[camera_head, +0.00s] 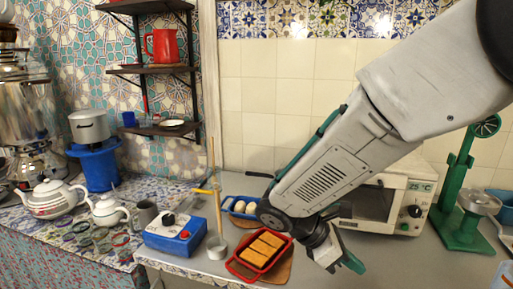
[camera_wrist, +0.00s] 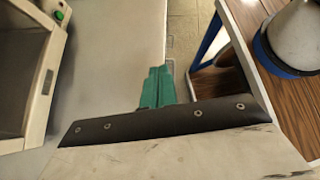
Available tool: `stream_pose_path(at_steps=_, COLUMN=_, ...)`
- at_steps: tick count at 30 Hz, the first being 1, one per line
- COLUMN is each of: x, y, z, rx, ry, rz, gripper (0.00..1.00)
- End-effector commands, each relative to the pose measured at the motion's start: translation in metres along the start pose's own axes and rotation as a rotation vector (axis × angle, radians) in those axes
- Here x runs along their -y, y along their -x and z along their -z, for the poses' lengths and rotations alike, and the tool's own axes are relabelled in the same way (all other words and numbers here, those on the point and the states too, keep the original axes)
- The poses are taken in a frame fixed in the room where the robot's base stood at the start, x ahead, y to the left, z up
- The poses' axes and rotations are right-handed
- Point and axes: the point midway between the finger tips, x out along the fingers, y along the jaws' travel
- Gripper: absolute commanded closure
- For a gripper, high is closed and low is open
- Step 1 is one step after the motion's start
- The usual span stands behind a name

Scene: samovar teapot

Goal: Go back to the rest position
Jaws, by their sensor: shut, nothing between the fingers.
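My gripper (camera_head: 338,258) hangs at the end of my grey arm, in front of the microwave oven (camera_head: 408,205) and above the counter in the head view. Its green fingers are shut and empty. In the wrist view the shut green fingers (camera_wrist: 158,88) point over the pale counter (camera_wrist: 120,60) towards the gap beside it. A red tray with brown slices (camera_head: 262,252) lies to the left of my gripper, apart from it. My arm covers part of the microwave oven.
A blue hotplate device (camera_head: 176,233) with a stand is left of the tray. A blue dish with eggs (camera_head: 240,206) is behind it. Teapots (camera_head: 50,198) and glasses stand far left. A green press (camera_head: 462,205) stands right. In the wrist view, a wooden table (camera_wrist: 292,95) is at right.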

Motion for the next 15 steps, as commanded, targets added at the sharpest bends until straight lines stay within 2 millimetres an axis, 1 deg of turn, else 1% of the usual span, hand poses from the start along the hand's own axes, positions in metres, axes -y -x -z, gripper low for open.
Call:
stream_pose_path(at_steps=1, x=0.015, y=-0.002, z=-0.013, rx=-0.077, ry=-0.135, rz=0.039, gripper=1.0)
stream_pose_path(at_steps=6, x=0.061, y=-0.007, z=-0.038, rx=-0.297, ry=-0.558, rz=0.193, gripper=1.0)
stream_pose_path(at_steps=12, x=0.106, y=-0.005, z=-0.059, rx=-0.522, ry=-0.977, rz=0.379, gripper=1.0)
stream_pose_path(at_steps=15, x=0.124, y=-0.002, z=-0.068, rx=-0.628, ry=-1.145, rz=0.458, gripper=1.0)
